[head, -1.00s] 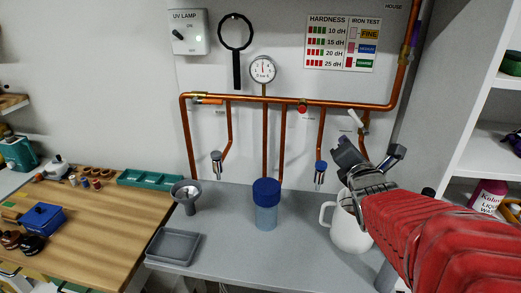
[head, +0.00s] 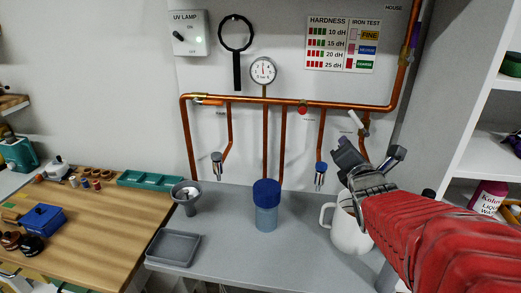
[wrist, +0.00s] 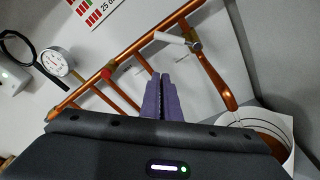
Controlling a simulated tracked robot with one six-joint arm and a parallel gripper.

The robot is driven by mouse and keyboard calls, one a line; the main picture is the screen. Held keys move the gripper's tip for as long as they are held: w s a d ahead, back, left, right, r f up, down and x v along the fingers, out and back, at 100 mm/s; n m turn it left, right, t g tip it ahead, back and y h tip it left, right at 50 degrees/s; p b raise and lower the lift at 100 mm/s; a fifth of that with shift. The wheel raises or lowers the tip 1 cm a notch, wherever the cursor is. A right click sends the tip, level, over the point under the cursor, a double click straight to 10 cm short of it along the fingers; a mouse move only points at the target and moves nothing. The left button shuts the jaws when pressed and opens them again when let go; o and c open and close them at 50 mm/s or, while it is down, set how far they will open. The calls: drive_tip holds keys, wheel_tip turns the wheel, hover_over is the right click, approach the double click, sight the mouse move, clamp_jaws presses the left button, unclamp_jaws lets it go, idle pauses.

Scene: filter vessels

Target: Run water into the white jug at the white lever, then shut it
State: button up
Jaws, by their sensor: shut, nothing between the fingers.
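The white lever (head: 356,118) sits on the copper drop pipe at the right end of the rail, tilted up and left. In the wrist view the lever (wrist: 171,39) lies across the line of its pipe, beyond my fingertips. The white jug (head: 345,236) stands upright on the grey counter below, partly hidden by my arm. Its rim (wrist: 275,113) shows at the lower right of the wrist view, with a copper spout end (wrist: 230,103) above it. Brown shows inside; I cannot tell whether it is water. My gripper (wrist: 161,80) is shut and empty, apart from lever and jug.
A blue-lidded filter vessel (head: 266,206), a dark funnel (head: 186,195) and a grey tray (head: 173,247) stand to the left on the counter. Other taps (head: 320,175) hang from the copper rail (head: 280,101). A shelf unit (head: 478,130) closes off the right.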

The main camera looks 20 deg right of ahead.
sight(354, 119)
drive_tip(key=shift+o, duration=0.8)
drive_tip(key=shift+w+a, duration=0.1)
drive_tip(key=shift+a, duration=0.05)
drive_tip(key=o, duration=0.5)
drive_tip(key=shift+n+t+y, duration=0.3)
drive_tip(key=shift+t+y, duration=0.2)
drive_tip(key=shift+y, duration=0.1)
drive_tip(key=a, duration=0.1)
drive_tip(key=w+a, duration=0.1)
drive_tip(key=a, duration=0.1)
drive_tip(key=a+r, duration=0.1)
drive_tip(key=a, duration=0.1)
drive_tip(key=shift+w, duration=0.4)
drive_tip(key=shift+o, duration=0.2)
wheel_tip(354, 119, up, 3)
drive_tip(key=a+m+h, duration=0.2)
drive_tip(key=m+h, duration=0.1)
drive_tip(key=m, duration=0.8)
drive_tip(key=s+d+f+m+g+h, duration=0.1)
drive_tip(key=s+d+m+g+h, duration=0.2)
drive_tip(key=m, duration=1)
drive_tip(key=shift+s+d+h, duration=0.6)
drive_tip(key=shift+s+d, duration=0.35)
drive_tip(key=shift+s, duration=0.05)
drive_tip(key=shift+w, duration=0.1)
drive_tip(key=shift+x, duration=6.85)
drive_tip(key=shift+f, duration=0.15)
drive_tip(key=shift+c, duration=0.5)
